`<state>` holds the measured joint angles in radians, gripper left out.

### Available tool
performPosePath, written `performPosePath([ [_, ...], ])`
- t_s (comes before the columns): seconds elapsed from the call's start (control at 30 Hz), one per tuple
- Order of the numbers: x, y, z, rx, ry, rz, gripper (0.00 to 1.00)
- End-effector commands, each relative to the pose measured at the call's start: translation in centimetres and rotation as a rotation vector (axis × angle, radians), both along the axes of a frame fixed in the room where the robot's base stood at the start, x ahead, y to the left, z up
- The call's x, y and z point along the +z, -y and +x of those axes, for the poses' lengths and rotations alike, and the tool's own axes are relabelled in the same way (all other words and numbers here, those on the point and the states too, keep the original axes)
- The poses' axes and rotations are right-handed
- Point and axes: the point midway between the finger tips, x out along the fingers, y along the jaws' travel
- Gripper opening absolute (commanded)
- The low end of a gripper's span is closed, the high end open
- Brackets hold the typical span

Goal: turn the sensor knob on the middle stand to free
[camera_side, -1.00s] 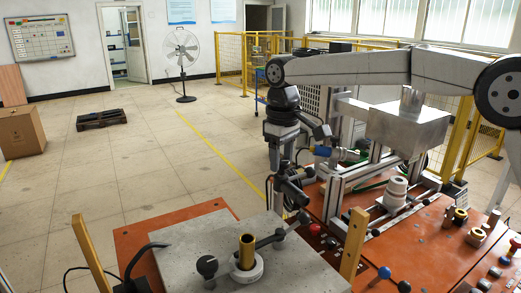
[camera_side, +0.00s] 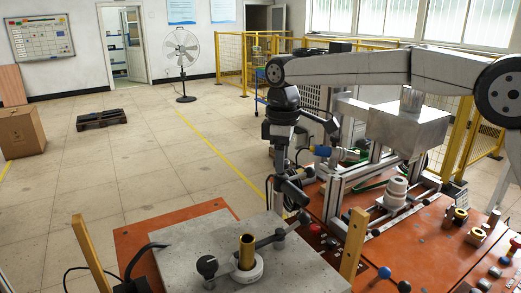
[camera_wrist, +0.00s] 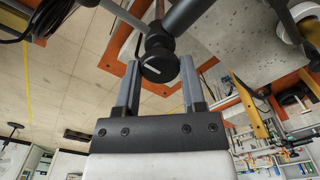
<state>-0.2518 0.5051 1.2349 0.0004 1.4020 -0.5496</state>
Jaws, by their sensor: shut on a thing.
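The sensor knob (camera_wrist: 158,66) is a round black cap with a white line, in the wrist view at the end of a dark rod joint. My gripper (camera_wrist: 160,63) has one finger on each side of it and is shut on it. In the side view my gripper (camera_side: 294,203) is at the back right edge of the grey plate, by the end of the dark rod (camera_side: 268,240). The knob is mostly hidden there by my wrist. I cannot read the knob's setting from its line.
A brass tube (camera_side: 247,246) stands upright in a white ring on the grey slab (camera_side: 185,240). Another black knob (camera_side: 207,266) is left of it. A metal frame (camera_side: 345,190) with a white stepped cone (camera_side: 396,192) stands to the right.

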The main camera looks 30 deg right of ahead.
Motion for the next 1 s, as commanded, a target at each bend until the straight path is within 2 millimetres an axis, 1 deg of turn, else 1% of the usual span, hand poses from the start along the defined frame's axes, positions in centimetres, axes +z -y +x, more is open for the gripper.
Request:
performPosePath([
  [0.17,0.1,0.0,0.0,0.002,0.004,0.001,0.0],
  [0.2,0.1,0.0,0.0,0.001,0.004,0.001,0.62],
  [0.27,0.1,0.0,0.0,0.001,0.003,0.0,0.81],
  [0.3,0.1,0.0,0.0,0.001,0.003,0.0,0.87],
  [0.57,0.0,0.0,0.0,0.0,0.001,0.0,0.87],
  [0.73,0.4,0.0,0.0,-0.001,0.001,0.0,0.87],
  [0.87,1.3,0.0,0.0,-0.001,0.003,0.0,0.87],
  [1.0,2.9,0.0,0.0,-0.001,0.005,0.001,0.87],
])
